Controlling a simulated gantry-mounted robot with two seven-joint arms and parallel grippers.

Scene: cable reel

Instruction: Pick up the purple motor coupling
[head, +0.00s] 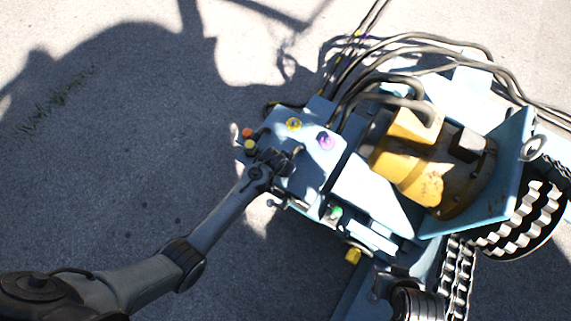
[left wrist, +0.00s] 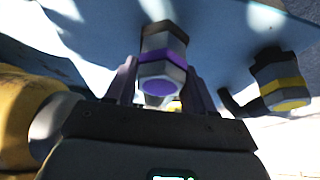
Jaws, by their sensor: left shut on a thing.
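The purple motor coupling (left wrist: 162,62) is a grey faceted plug with a purple band and purple end face. In the left wrist view it sits between the two fingers of my left gripper (left wrist: 160,88), which is shut on it. Its dark far end meets the blue panel in the picture; I cannot tell if it touches. In the head view my left gripper (head: 284,158) is at the left part of the blue machine and hides the coupling. A separate purple ring fitting (head: 327,141) shows on the panel top. A dark gripper-like part at the bottom right may be my right gripper (head: 385,285).
A yellow-banded coupling (left wrist: 280,84) is right of the held one. In the head view, orange (head: 247,132) and yellow (head: 250,145) ends are close to my left gripper. Black cables (head: 400,45) arch over the machine. Open pavement (head: 120,150) is on the left.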

